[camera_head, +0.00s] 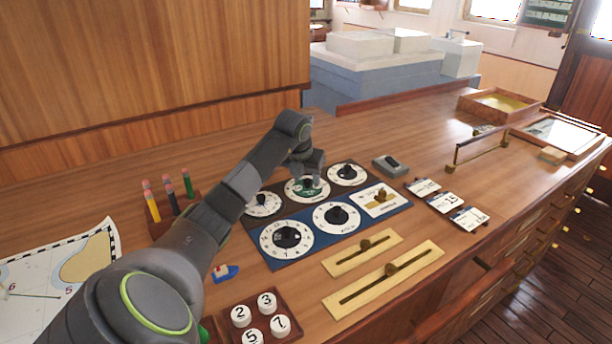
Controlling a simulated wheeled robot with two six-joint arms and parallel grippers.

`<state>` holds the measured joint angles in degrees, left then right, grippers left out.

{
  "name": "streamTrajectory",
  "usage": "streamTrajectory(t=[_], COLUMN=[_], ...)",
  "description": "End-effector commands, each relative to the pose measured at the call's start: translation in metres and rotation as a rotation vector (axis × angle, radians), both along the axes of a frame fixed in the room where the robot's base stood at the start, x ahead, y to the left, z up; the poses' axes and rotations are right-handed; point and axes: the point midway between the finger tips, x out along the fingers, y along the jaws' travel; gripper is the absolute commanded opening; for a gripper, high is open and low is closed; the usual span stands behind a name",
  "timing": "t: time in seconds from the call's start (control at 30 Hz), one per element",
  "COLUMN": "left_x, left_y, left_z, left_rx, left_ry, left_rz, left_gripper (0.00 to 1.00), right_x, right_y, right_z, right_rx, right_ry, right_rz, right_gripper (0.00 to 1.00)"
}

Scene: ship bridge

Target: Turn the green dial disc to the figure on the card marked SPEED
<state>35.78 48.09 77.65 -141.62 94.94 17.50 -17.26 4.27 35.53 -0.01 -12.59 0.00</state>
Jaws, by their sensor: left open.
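The green dial disc (299,193) sits in the middle of the back row of a dial panel, with a white figured ring around it. My left gripper (312,183) is open, pointing down right at this dial and hiding part of it. I cannot tell whether the fingers touch its knob. Several small cards lie right of the panel: a back card (422,187), a middle card (446,202) and a front card (469,218). Their print is too small to tell which is marked SPEED. My right gripper is out of view.
Other black-knobbed dials, such as the front left dial (270,239), surround the green one. Brass slider plates (407,281) lie in front. A pencil holder (163,226), a box of numbered discs (248,304) and a chart (40,270) lie left.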

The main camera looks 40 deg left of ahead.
Motion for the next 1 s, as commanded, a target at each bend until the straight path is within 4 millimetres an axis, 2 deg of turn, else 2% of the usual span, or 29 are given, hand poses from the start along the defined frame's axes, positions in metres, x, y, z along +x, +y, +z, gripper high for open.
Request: streamTrajectory(t=[0.07, 0.37, 0.67, 1.0], left_x=[0.000, 0.000, 0.000, 0.000], left_y=[0.000, 0.000, 0.001, 0.003], left_z=[0.000, 0.001, 0.000, -0.001], left_rx=[0.000, 0.000, 0.001, 0.000], left_ry=[0.000, 0.000, -0.001, -0.002], left_rz=[0.000, 0.000, -0.032, -0.242], left_gripper=[0.41, 0.01, 0.00, 0.00], right_x=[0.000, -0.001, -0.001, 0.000], right_y=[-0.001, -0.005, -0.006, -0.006], right_z=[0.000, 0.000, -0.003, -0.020], right_rx=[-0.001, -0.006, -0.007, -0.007], right_ry=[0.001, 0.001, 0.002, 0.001], right_rz=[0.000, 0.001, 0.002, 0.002], right_gripper=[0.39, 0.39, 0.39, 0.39])
